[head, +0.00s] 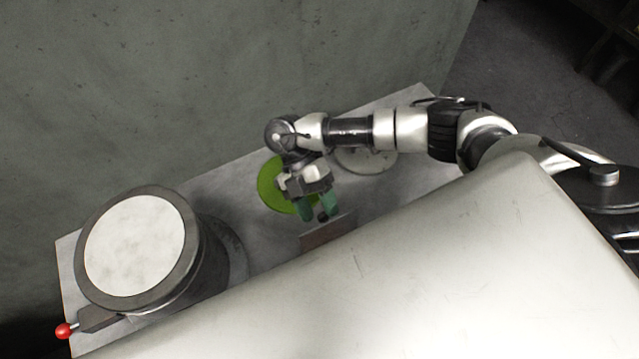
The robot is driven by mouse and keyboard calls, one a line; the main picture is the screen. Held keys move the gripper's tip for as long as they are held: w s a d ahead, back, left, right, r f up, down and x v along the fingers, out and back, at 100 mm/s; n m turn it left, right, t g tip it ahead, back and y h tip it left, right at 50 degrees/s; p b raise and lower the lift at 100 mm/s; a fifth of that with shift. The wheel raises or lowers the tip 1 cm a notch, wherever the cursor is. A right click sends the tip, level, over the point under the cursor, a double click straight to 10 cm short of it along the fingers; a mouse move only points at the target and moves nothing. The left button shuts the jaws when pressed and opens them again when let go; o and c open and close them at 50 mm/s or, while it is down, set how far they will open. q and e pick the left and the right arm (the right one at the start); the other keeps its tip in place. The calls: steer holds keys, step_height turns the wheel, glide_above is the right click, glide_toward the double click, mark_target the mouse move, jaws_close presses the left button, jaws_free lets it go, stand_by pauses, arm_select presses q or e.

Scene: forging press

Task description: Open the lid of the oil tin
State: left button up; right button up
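My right gripper (318,214) hangs over the middle of the grey bench, pointing down, with its two green fingertips apart. A bright green round thing (270,190) lies just behind and left of it, partly covered by the gripper; it may be the oil tin or its lid, but I cannot tell. A small dark knob (322,216) shows at the fingertips, by the top edge of a brown-grey plate or box (327,233). Whether the fingers touch the knob is unclear. My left gripper is not in view.
A large dark cylinder with a pale round top (135,246) stands at the left, with a red-ball lever (64,331) at its front. A grey disc (364,160) lies behind my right arm. The grey bench (215,190) stands against a green-grey wall (190,80).

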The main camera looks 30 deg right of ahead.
steer(key=b+v, duration=0.3)
steer(key=v, duration=0.7)
